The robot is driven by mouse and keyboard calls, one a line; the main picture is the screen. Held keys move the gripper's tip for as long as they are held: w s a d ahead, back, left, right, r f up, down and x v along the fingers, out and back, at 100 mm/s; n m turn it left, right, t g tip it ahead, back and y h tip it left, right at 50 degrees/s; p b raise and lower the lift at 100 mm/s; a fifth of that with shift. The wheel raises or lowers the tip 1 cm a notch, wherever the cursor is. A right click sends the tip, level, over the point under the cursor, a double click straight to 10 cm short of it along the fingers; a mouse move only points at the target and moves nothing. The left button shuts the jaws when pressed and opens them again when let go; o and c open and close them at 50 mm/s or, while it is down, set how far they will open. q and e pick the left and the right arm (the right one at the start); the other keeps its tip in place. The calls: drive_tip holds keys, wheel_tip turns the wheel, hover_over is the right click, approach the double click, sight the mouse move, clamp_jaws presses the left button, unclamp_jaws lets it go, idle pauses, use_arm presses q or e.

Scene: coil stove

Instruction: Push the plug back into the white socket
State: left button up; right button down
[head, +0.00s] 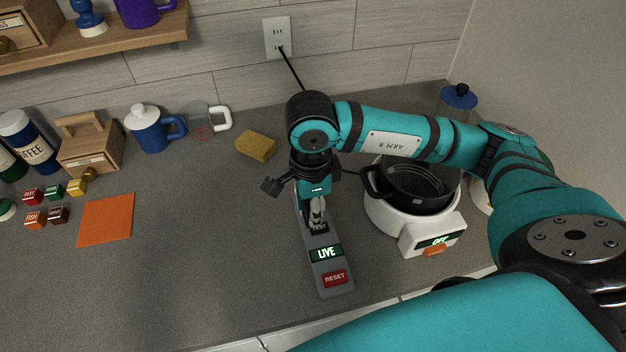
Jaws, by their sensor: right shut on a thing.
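A white wall socket (277,38) is at the top middle, with a black cord (291,70) running from its lower part down behind my right arm. A long grey unit (334,270) on the counter has a green LIVE light, a red RESET button and a partly covered TEST button. My right gripper (317,216) points down over the unit's far part, just behind the TEST button. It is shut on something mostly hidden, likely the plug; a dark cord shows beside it. I cannot tell whether it is seated. My left gripper is not in view.
A white stove (378,217) reading OFF, with a black pan (410,185) on it, stands close right of the unit. A yellow sponge (256,146), clear cup (203,121), blue mug (150,129) and orange mat (105,220) lie left. The front left counter is clear.

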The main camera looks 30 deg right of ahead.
drive_tip(key=w+d, duration=0.1)
drive_tip(key=w, duration=0.1)
drive_tip(key=w+d, duration=0.1)
drive_tip(key=w, duration=0.1)
drive_tip(key=w+d, duration=0.1)
drive_tip(key=w, duration=0.1)
drive_tip(key=shift+w+f, duration=0.1)
drive_tip(key=shift+f, duration=0.3)
drive_tip(key=shift+w+d+f, duration=0.1)
drive_tip(key=shift+w+d, duration=0.15)
drive_tip(key=shift+w, duration=0.25)
drive_tip(key=shift+w+d+f, duration=0.1)
drive_tip(key=shift+w+d, duration=0.1)
drive_tip(key=shift+w, duration=0.25)
wheel_tip(320, 180, down, 3)
drive_tip(key=shift+s+f+b, duration=0.1)
drive_tip(key=shift+b, duration=0.8)
drive_tip(key=shift+f, duration=0.2)
drive_tip(key=c, duration=1.3)
unclamp_jaws()
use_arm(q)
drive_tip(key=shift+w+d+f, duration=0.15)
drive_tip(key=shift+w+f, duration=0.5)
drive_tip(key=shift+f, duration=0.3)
use_arm(e)
drive_tip(key=o, duration=0.3)
